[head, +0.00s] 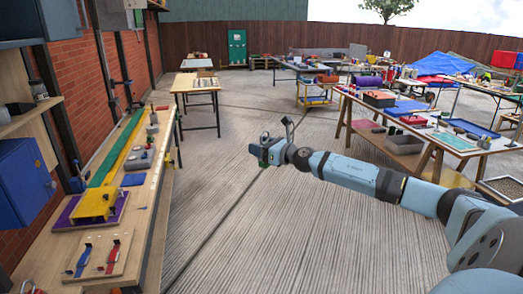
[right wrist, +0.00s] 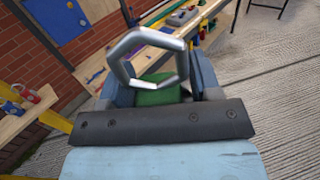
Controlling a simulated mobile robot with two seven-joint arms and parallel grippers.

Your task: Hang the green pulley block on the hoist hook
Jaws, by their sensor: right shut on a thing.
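My right gripper (head: 260,152) is held out over the open floor in the middle of the head view. In the right wrist view its two blue-grey fingers are shut on the green pulley block (right wrist: 158,92). A grey metal loop (right wrist: 128,42) stands up in front of the block in that view. In the head view the block is mostly hidden by the gripper, with only a little green showing below it. I cannot make out the hoist hook in either view. My left gripper is not in view.
A long wooden workbench (head: 150,215) runs along the brick wall at left, holding a yellow stand (head: 94,204) and a board with red and blue tools. A blue cabinet (head: 22,182) hangs at far left. Cluttered tables stand at right and back. The floor (head: 240,240) between is clear.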

